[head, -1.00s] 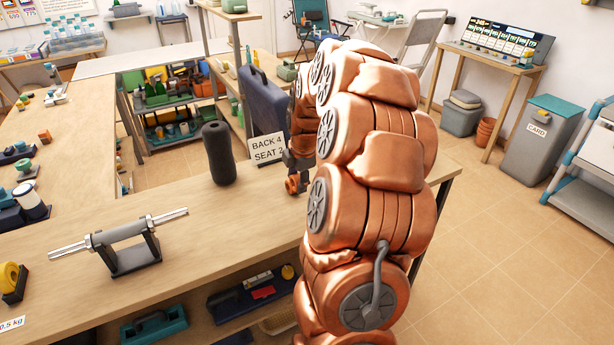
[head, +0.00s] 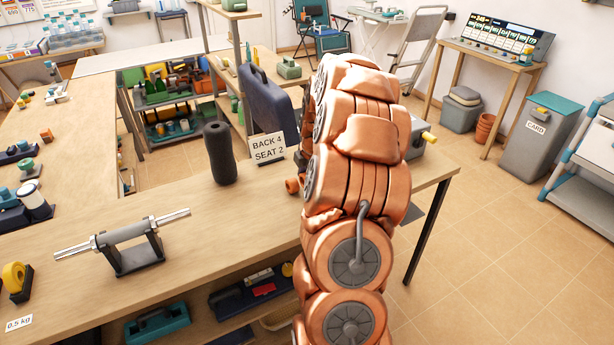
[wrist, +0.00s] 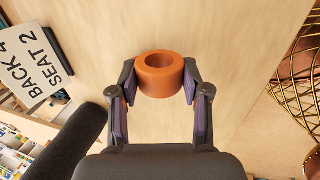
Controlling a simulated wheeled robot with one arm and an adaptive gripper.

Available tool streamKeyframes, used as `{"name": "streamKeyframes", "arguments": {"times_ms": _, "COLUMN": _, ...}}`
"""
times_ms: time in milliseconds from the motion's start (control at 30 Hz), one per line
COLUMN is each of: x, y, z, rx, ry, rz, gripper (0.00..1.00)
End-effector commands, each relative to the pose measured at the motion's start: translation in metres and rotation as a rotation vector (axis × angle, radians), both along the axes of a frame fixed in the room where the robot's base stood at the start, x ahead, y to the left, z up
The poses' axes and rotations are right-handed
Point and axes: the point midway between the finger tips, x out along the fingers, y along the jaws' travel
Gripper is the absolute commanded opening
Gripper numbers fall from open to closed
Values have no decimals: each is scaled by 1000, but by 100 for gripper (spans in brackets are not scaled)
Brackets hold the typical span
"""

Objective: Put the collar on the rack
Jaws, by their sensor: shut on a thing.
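The collar (wrist: 160,84) is a short orange-brown ring with a round hole, between my fingertips in the wrist view. My gripper (wrist: 160,74) is shut on it, with a finger on each side. In the head view, part of an orange-brown ring (head: 292,185) shows at the left edge of my arm, which hides most of my gripper. A dark stand (head: 137,257) on the bench cradles a grey bar (head: 122,234) with silver ends. A yellow ring (head: 15,276) sits in a small black holder at the far left. I cannot tell which is the rack.
A dark upright roller (head: 219,153) stands beside a "BACK 4 SEAT 2" sign (head: 268,148) and a blue case (head: 268,105). The wooden bench top (head: 240,225) is clear between the bar stand and my arm. A gold wire basket (wrist: 297,80) is at right in the wrist view.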

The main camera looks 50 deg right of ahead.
Motion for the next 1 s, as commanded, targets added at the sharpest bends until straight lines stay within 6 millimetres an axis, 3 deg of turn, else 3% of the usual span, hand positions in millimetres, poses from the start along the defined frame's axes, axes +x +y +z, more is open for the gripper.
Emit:
{"name": "streamKeyframes", "arguments": {"times_ms": 400, "x": 0, "y": 0, "z": -8, "rx": 0, "ry": -2, "rz": -1, "gripper": 12}}
{"name": "streamKeyframes", "arguments": {"times_ms": 433, "x": 0, "y": 0, "z": -8, "rx": 0, "ry": -2, "rz": -1, "gripper": 48}}
{"name": "streamKeyframes", "arguments": {"times_ms": 600, "x": 0, "y": 0, "z": -7, "rx": 0, "ry": -2, "rz": -1, "gripper": 66}}
{"name": "streamKeyframes", "arguments": {"times_ms": 667, "x": 0, "y": 0, "z": -7, "rx": 0, "ry": -2, "rz": -1, "gripper": 72}}
{"name": "streamKeyframes", "arguments": {"times_ms": 1000, "x": 0, "y": 0, "z": -5, "rx": -1, "ry": -2, "rz": -1, "gripper": 72}}
